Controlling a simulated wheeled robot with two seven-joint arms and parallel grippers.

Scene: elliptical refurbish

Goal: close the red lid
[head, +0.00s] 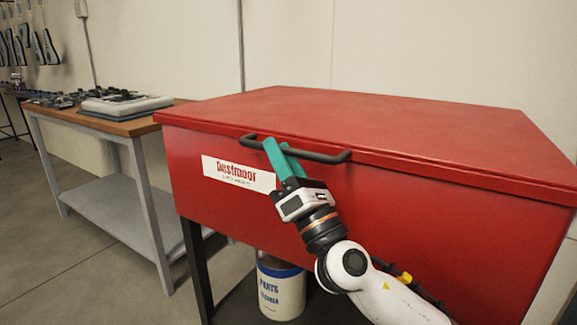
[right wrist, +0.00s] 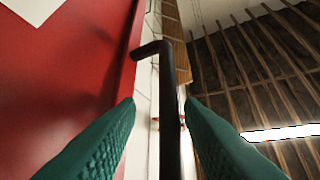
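The red lid (head: 370,118) lies flat on top of the red box (head: 420,215), with no gap that I can make out along its front edge. A black bar handle (head: 325,157) is at the front, just under the lid's edge. My right gripper (head: 279,145) is at the left part of this handle, its green fingers pointing up. In the right wrist view the black handle (right wrist: 171,110) runs between the two fingers, close to the right one, with a gap to the left one. The fingers are open around it. My left gripper is not in view.
A wooden-topped workbench (head: 135,125) with a grey device (head: 125,104) stands at the left. A white-and-blue parts bucket (head: 281,290) stands below the box. A wall is close behind the box. Floor at the left is clear.

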